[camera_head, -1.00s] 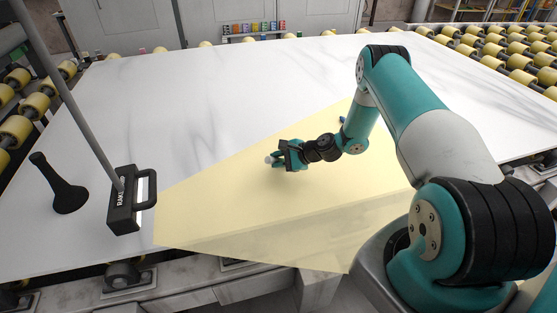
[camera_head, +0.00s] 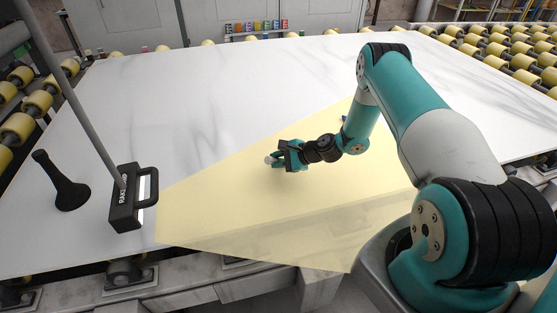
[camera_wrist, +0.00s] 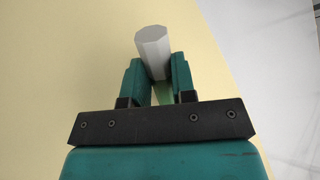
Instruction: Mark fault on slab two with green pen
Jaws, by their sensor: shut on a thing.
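The stone slab (camera_head: 110,110) is white with faint grey veins and lies flat across the rollers. A pale yellow area (camera_head: 215,215) covers its near right part. My gripper (camera_head: 276,160) is over this yellow area, low above the slab; I cannot tell whether the held thing touches it. In the wrist view, my gripper (camera_wrist: 160,85) is shut on a pen (camera_wrist: 153,48) with a light grey, many-sided end; a green part shows between the fingers. The pen's other end is hidden. No clear fault mark can be made out on the slab.
A small blue item (camera_head: 343,119) lies by my arm. Coloured containers (camera_head: 256,28) line the back. Yellow rollers (camera_head: 500,50) flank the slab.

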